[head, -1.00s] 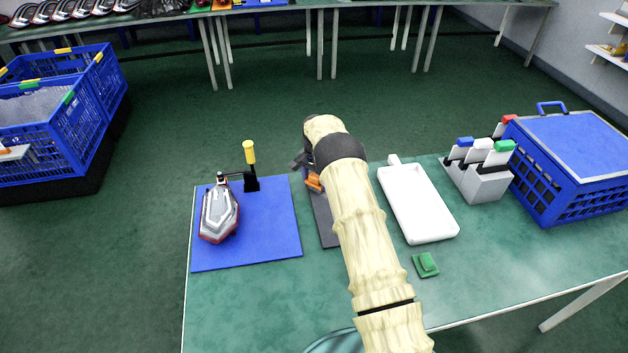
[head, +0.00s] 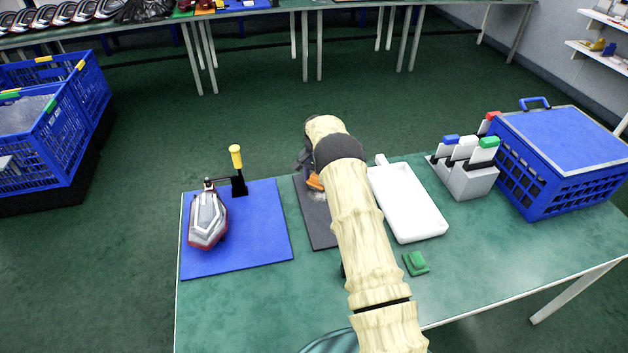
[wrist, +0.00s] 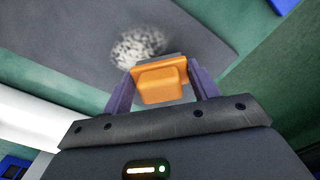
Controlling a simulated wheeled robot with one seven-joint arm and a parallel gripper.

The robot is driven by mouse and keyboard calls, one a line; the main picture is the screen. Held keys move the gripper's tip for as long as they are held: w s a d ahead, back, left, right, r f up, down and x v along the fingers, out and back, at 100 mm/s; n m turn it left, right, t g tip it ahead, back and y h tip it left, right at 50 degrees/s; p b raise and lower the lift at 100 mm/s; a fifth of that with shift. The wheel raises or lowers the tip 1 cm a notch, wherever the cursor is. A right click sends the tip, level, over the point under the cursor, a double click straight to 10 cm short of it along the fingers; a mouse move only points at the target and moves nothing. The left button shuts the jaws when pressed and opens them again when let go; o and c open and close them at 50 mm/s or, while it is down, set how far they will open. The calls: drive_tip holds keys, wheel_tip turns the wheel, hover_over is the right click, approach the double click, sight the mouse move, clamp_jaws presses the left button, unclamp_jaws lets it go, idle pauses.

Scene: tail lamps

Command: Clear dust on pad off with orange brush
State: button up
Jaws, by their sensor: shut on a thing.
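My gripper (wrist: 160,92) is shut on the orange brush (wrist: 162,84), which sits between its two fingers in the wrist view. The brush also shows as a small orange patch (head: 314,181) beside my arm in the head view. The dark grey pad (wrist: 70,30) lies under the brush. A pale speckled patch of dust (wrist: 138,48) is on the pad, right at the front edge of the brush. My arm hides much of the pad (head: 317,225) in the head view. Whether the bristles touch the pad is hard to tell.
A blue mat (head: 250,240) with a red and clear tail lamp (head: 207,220) and a yellow-handled clamp (head: 237,165) lies left of the pad. A white tray (head: 405,205), a green block (head: 415,263), a grey holder (head: 468,182) and a blue crate (head: 535,178) stand to the right.

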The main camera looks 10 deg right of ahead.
drive_tip(key=shift+d+f, duration=0.1)
drive_tip(key=shift+d, duration=1.45)
drive_tip(key=shift+d, duration=0.5)
drive_tip(key=shift+d+b, duration=0.3)
drive_tip(key=shift+d, duration=1.25)
drive_tip(key=shift+w+b, duration=0.65)
drive_tip(key=shift+w, duration=0.05)
drive_tip(key=shift+a, duration=0.15)
